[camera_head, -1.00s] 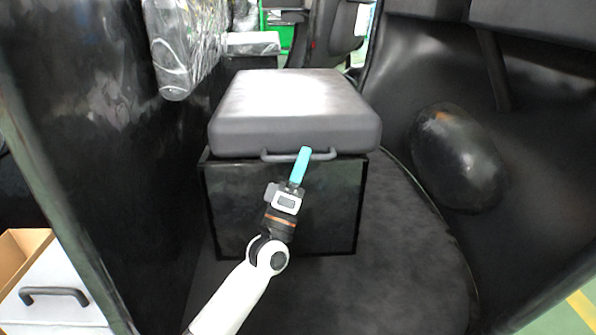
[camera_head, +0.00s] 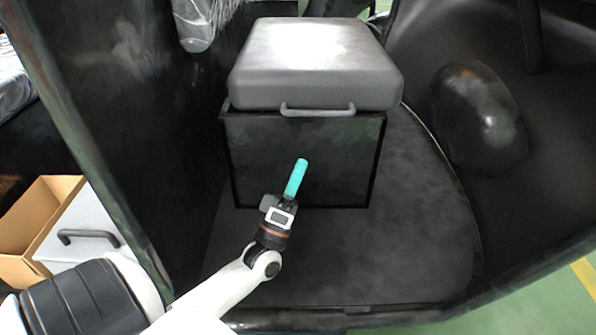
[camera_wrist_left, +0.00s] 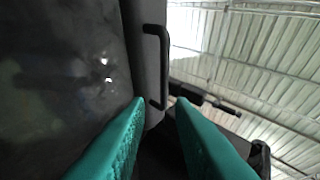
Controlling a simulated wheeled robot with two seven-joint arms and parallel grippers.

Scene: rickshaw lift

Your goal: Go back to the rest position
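The handle (camera_wrist_left: 163,62) shows beyond the fingertips in that view. My right gripper is not in view.
Dark cabin walls stand on both sides, with a rounded black bulge (camera_head: 478,115) at the right. A white drawer front (camera_head: 85,235) with a handle and an open cardboard box (camera_head: 38,215) are at the left. The cabin floor (camera_head: 400,230) is clear.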

